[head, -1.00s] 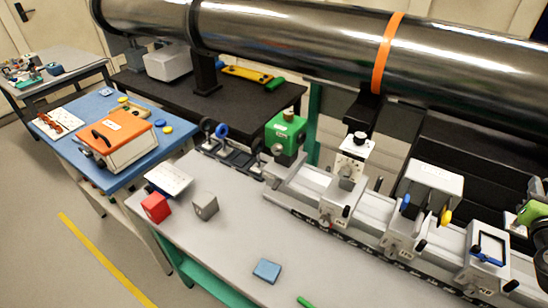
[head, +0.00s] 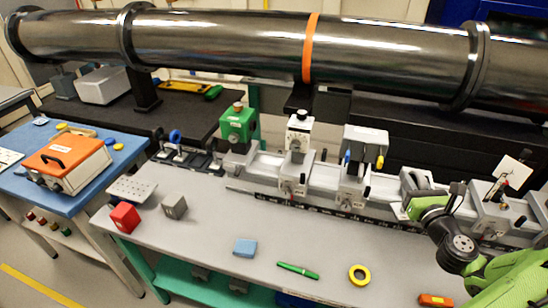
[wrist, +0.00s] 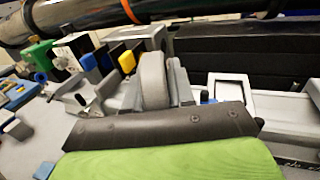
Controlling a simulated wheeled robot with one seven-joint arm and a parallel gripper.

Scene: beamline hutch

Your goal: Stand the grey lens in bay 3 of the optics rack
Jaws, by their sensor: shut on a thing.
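My gripper (head: 418,196) is over the rail at the right of the head view, shut on a grey disc-shaped piece that looks like the grey lens. In the wrist view the grey lens (wrist: 153,80) stands upright just beyond the dark edge of my gripper. In the head view it is small and partly hidden by my gripper. The dark optics rack (head: 196,160) is far to the left, at the back of the grey table. A blue ring lens (head: 176,136) stands in it. The bay numbers are too small to read.
A rail with several mounts, one a white-topped unit (head: 298,135), runs between rack and gripper. A green box (head: 238,124) stands near the rack.

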